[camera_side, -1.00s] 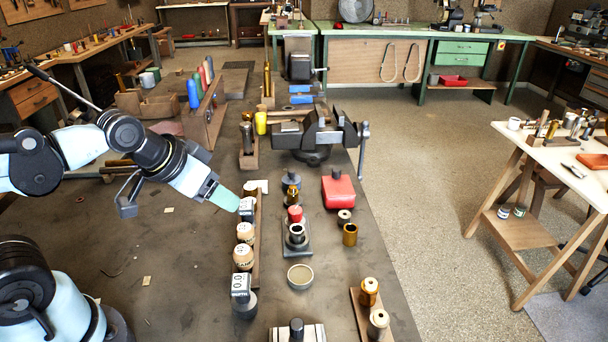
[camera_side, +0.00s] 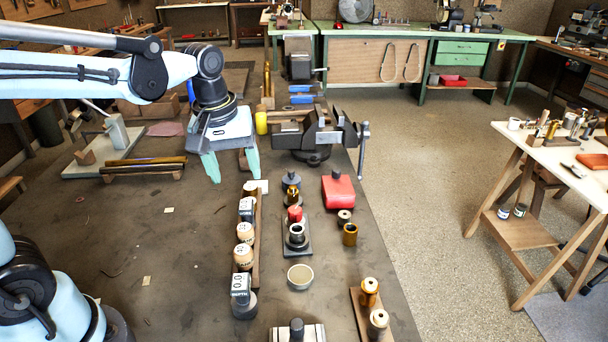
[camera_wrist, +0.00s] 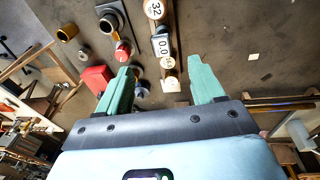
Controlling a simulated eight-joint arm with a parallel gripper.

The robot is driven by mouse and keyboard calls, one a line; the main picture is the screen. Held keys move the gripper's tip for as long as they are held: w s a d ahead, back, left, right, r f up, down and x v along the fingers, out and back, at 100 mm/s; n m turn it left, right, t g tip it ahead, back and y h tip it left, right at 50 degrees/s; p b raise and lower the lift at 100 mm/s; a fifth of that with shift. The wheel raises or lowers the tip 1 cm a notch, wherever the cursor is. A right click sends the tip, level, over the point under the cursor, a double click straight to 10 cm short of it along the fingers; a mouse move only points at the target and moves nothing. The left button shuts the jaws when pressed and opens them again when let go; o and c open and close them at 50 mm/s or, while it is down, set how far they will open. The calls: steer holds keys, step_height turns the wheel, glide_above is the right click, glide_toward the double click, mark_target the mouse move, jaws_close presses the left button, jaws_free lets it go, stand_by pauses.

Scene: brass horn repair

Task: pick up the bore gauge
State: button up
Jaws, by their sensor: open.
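Two digital gauges with white display faces stand in the row on the bench. The upper one (camera_side: 246,208), whose name I cannot read, also shows in the wrist view (camera_wrist: 160,46) between my fingers' lines and beyond their tips. The nearer one (camera_side: 241,288) reads "DEPTH", so the upper one may be the bore gauge. My gripper (camera_side: 232,173) points down with green fingers spread and empty, behind the row's far end. In the wrist view my gripper (camera_wrist: 164,65) also shows wide apart, touching nothing I can see.
Two round wooden-topped pieces (camera_side: 244,245) stand between the gauges, along a wooden rail (camera_side: 259,235). A red-topped part (camera_side: 295,214) and a red block (camera_side: 338,191) stand to the right. A vise (camera_side: 318,135) is behind. The bench left of the row is mostly clear.

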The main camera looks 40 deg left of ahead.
mark_target(245, 204)
steer(key=w+n+g, duration=0.1)
steer(key=w+n, duration=0.1)
steer(key=n, duration=0.1)
steer(key=shift+a+f+g, duration=0.2)
steer(key=shift+f+g, duration=0.15)
steer(key=shift+g, duration=0.05)
steer(key=shift+a+f, duration=0.15)
steer(key=shift+f, duration=5.85)
steer(key=shift+s, duration=0.1)
jaws_close()
